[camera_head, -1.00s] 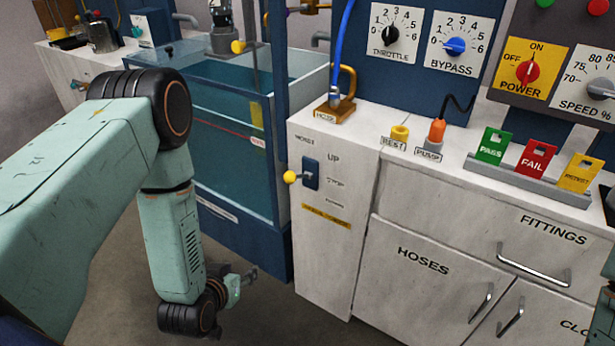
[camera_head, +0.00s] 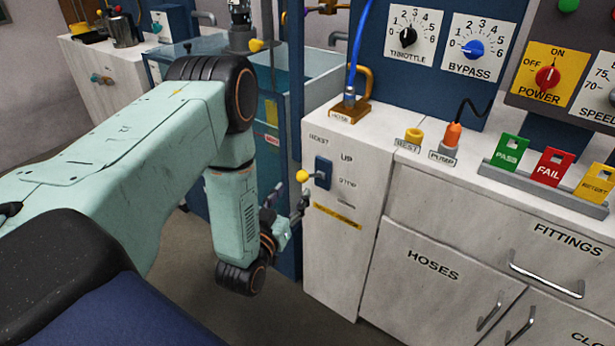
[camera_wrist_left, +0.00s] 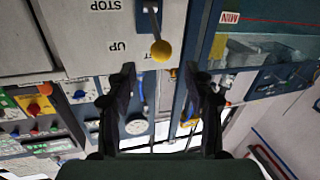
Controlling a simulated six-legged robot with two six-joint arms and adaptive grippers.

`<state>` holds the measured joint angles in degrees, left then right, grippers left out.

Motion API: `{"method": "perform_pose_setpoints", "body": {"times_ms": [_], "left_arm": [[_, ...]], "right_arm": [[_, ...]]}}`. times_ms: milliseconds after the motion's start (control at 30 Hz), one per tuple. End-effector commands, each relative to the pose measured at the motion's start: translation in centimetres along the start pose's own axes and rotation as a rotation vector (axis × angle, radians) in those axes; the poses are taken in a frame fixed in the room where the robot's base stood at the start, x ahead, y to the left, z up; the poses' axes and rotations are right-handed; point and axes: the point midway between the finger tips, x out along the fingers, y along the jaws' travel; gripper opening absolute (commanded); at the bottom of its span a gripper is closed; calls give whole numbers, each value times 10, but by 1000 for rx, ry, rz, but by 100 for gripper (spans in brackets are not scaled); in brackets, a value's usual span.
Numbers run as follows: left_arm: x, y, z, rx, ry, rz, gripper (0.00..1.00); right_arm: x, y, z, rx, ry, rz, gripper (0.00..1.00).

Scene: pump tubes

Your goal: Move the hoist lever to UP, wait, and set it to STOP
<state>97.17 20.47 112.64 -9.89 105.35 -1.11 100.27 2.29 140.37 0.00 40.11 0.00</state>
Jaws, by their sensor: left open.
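The hoist lever (camera_head: 302,176) has a yellow ball knob on a short rod out of a blue plate (camera_head: 323,172). It is on the white cabinet front beside the UP and STOP labels. The knob stands out about level with the plate's middle; its exact setting is hard to tell. My left gripper (camera_head: 291,197) is open just below and in front of the knob. In the left wrist view, the knob (camera_wrist_left: 161,50) lies between the lines of the open fingers (camera_wrist_left: 159,72), just beyond the tips, with no visible contact. My right gripper is out of view.
A water tank (camera_head: 312,85) stands left of the hoist cabinet. PASS and FAIL tags (camera_head: 551,166) and cupboard handles lie right. The space in front of the lever holds only my left arm.

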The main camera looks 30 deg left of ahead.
Motion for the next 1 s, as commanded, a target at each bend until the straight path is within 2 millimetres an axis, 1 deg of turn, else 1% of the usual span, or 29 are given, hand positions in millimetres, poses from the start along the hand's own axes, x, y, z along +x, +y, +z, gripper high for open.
{"method": "perform_pose_setpoints", "body": {"times_ms": [167,300,500,633,867,1000], "left_arm": [[23,-2,0,1,6,-3,53],[46,-2,0,1,5,-2,53],[68,0,1,0,1,-1,53],[75,1,0,0,0,1,53],[76,1,0,0,-1,1,53],[75,1,0,0,-1,1,42]], "right_arm": [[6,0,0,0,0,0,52],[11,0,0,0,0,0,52],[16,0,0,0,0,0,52],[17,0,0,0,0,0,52],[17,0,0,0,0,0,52],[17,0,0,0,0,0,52]]}}
